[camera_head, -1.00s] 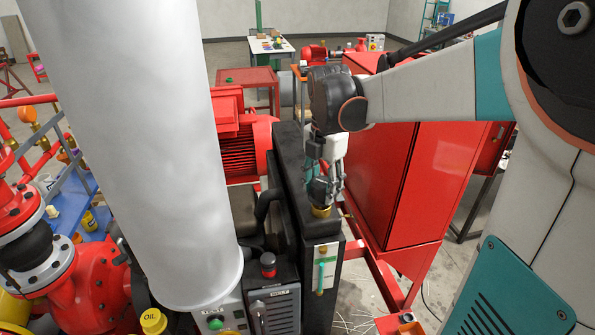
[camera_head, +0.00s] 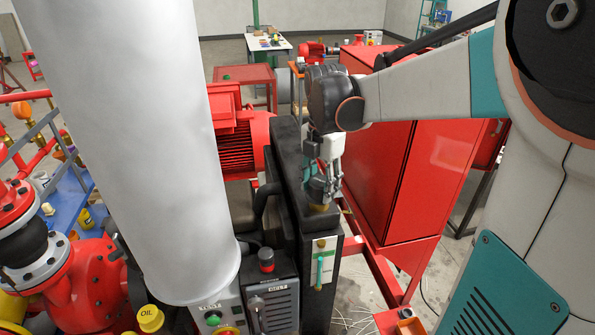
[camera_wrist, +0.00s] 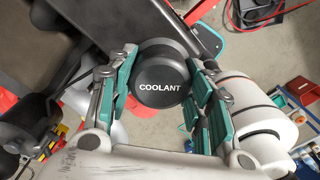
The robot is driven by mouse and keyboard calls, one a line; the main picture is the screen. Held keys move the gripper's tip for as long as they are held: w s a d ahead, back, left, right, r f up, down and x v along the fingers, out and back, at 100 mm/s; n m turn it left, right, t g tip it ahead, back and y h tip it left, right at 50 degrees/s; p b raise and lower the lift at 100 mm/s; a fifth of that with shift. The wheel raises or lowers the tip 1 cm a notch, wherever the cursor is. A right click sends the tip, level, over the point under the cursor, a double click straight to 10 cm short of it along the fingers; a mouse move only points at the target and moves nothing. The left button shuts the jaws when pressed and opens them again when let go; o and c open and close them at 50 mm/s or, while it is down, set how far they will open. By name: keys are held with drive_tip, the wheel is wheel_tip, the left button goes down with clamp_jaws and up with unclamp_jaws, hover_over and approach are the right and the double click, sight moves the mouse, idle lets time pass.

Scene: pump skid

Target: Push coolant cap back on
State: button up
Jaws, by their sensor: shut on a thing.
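The coolant cap (camera_wrist: 161,82) is black and round, with "COOLANT" in white on its top. In the wrist view it sits between the teal-padded fingers of my gripper (camera_wrist: 160,92), which is shut on it. In the head view my gripper (camera_head: 323,186) points down over the near end of the tall black tank (camera_head: 297,190). A brass-coloured filler neck (camera_head: 321,208) shows just below the fingers. The fingers mostly hide the cap there, and I cannot tell whether it is fully seated on the neck.
A red cabinet (camera_head: 384,190) stands close to the right of my gripper. A grey panel with a red button (camera_head: 267,260) and a yellow oil cap (camera_head: 150,318) are at the front. A red motor (camera_head: 240,140) stands behind, left of the tank. A large pale cylinder fills the left middle.

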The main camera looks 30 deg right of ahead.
drive_tip(key=shift+f, duration=0.2)
drive_tip(key=o, duration=1.2)
drive_tip(key=shift+o, duration=0.2)
wheel_tip(320, 180, up, 10)
drive_tip(key=shift+r, duration=0.2)
drive_tip(key=shift+s+r, duration=0.1)
drive_tip(key=shift+r, duration=0.75)
